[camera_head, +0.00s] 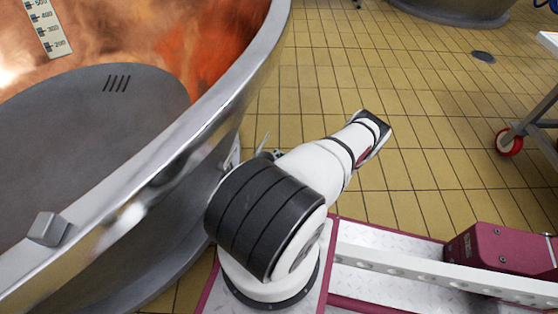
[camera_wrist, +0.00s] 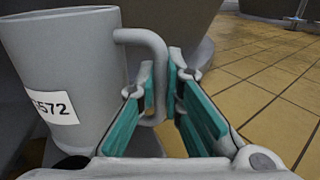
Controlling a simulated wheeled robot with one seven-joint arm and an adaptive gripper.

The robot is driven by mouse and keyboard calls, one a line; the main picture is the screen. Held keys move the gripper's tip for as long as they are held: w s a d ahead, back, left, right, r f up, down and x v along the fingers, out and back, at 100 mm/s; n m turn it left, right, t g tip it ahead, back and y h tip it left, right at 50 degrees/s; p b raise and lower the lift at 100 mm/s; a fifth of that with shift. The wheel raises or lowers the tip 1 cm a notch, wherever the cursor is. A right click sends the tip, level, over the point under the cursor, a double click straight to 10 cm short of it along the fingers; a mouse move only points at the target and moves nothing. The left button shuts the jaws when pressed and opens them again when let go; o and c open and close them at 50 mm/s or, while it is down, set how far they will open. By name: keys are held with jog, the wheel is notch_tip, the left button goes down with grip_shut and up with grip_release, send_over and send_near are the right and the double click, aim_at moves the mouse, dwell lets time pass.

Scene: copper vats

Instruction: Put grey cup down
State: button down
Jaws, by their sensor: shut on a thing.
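The grey cup (camera_wrist: 70,75) fills the left of the wrist view, upright, with a white label reading about "5572", its first characters partly cut off. Its handle (camera_wrist: 155,65) reaches right and down between the two teal-padded fingers of my gripper (camera_wrist: 160,95). My gripper is shut on the handle, and the cup hangs to the left of the fingers. In the head view my arm shows, but my gripper and the cup are hidden. What lies under the cup cannot be seen.
A large copper vat with a steel rim (camera_head: 185,145) stands at the left, close beside my arm. Yellow tiled floor (camera_head: 425,120) lies open beyond my arm. A table leg with a red caster (camera_head: 509,142) stands at the right. Another vat (camera_head: 455,8) is at the back.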

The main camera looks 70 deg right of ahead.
jog(key=shift+f, duration=0.1)
jog(key=c, duration=1.7)
grip_release()
jog(key=p+v, duration=0.2)
jog(key=v, duration=1)
jog(key=shift+a, duration=0.1)
